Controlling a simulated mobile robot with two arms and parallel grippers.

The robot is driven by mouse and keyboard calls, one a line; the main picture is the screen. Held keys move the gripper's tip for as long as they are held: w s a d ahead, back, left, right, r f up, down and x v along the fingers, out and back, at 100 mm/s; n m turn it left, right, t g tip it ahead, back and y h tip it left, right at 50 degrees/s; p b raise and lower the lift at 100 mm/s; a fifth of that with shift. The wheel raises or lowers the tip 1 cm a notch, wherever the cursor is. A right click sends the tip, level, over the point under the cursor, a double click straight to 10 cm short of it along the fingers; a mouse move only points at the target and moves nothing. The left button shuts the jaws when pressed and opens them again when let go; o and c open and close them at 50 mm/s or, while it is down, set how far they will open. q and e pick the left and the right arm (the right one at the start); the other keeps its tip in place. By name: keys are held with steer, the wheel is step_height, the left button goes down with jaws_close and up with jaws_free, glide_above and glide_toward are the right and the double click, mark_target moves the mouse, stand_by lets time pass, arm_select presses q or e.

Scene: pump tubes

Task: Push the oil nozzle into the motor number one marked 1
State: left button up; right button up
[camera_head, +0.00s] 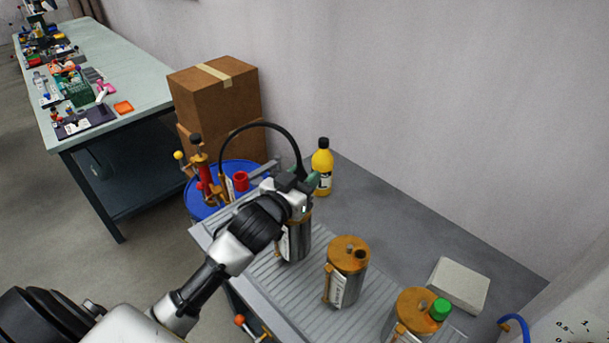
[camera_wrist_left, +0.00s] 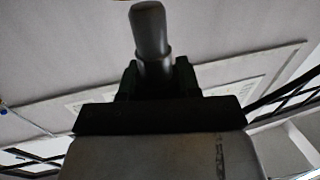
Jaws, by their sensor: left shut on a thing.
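My left gripper (camera_head: 303,183) is shut on the oil nozzle at the end of a black hose (camera_head: 262,126). In the left wrist view the nozzle (camera_wrist_left: 149,32) shows as a grey cylinder between the dark fingers. The gripper is at the top of the leftmost motor (camera_head: 297,243), a silver cylinder. The gripper hides this motor's top, so I cannot tell whether the nozzle is inside it. The middle motor (camera_head: 347,256) and right motor (camera_head: 413,312) have orange tops. I cannot read the number on any label. My right gripper is not in view.
The motors stand on a grey ribbed surface (camera_head: 305,295). A blue drum (camera_head: 197,207) with a red pump (camera_head: 204,174) stands to the left. A yellow bottle (camera_head: 322,170) is behind the gripper. Cardboard boxes (camera_head: 217,93) are at the back.

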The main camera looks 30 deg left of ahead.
arm_select(q)
steer(key=shift+f+b, duration=0.75)
steer(key=shift+f, duration=0.8)
steer(key=o, duration=1)
steer(key=shift+o, duration=0.2)
steer(key=s+a+b, duration=0.1)
steer(key=s+b, duration=0.1)
steer(key=s, duration=0.8)
steer(key=shift+s, duration=0.4)
steer(key=shift+a, duration=0.1)
